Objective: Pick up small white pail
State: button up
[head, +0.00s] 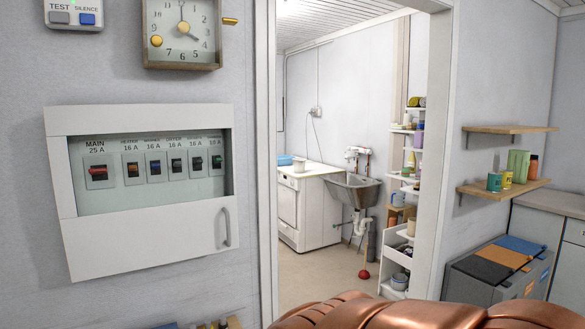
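Another pale container (411,228) is on the white shelf unit right of the sink, and a whitish one (400,281) is low on that unit. I cannot tell for sure which is the pail. A copper-coloured part of my arm fills the bottom right. My gripper does not show.
The doorway's right frame (441,150) partly hides the shelf unit. A sink (352,189) hangs on the back wall, with a red plunger (364,273) on the floor. Open floor (318,276) lies inside. A breaker panel (145,185) is at left; grey bins (498,270) stand at right.

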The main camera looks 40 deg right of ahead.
aim_at(299, 163)
jog(key=z, duration=1.65)
jog(key=i, duration=3.55)
jog(key=u, duration=1.6)
jog(key=i, duration=4.2)
